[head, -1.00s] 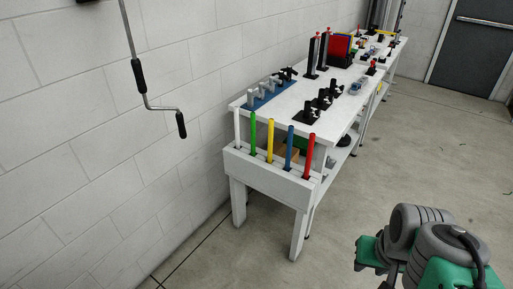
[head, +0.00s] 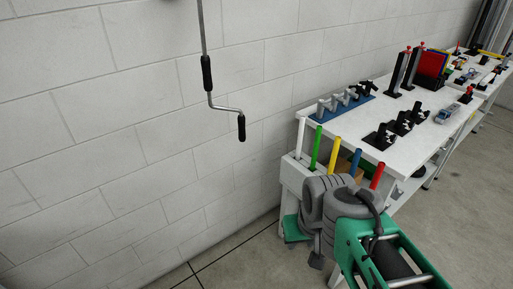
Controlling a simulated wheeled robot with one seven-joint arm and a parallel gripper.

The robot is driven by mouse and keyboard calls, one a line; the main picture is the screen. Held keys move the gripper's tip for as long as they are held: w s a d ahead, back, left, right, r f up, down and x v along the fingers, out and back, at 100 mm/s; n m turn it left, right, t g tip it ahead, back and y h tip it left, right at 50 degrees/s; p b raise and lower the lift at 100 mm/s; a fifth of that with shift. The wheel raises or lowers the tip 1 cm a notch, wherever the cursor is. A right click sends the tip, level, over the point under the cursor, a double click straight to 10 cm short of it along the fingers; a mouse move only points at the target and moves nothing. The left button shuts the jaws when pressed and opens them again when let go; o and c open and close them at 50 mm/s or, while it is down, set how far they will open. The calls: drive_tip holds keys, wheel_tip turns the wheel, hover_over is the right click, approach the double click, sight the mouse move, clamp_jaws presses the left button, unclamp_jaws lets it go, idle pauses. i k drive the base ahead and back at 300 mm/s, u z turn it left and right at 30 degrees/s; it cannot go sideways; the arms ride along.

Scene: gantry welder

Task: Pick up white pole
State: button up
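The white pole (head: 300,136) stands upright in the leftmost place of the white rack (head: 292,172) at the near end of the table. A green pole (head: 316,146) stands just right of it, then a yellow pole (head: 335,150). The end of my arm is in front of the rack, below and right of the white pole in the picture, and hides part of the rack. A dark piece, apparently of my gripper (head: 316,262), hangs below the grey wrist. I cannot make out its fingers or anything held.
A blue pole (head: 355,160) and a red pole (head: 376,176) stand in the same rack. The table (head: 405,150) holds black clamps and a blue fixture (head: 345,106). A crank handle (head: 224,100) hangs before the wall. Floor left of the rack is clear.

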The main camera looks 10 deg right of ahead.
sight(302, 120)
drive_tip(key=u, duration=0.35)
drive_tip(key=i, duration=1.3)
drive_tip(key=u, duration=0.05)
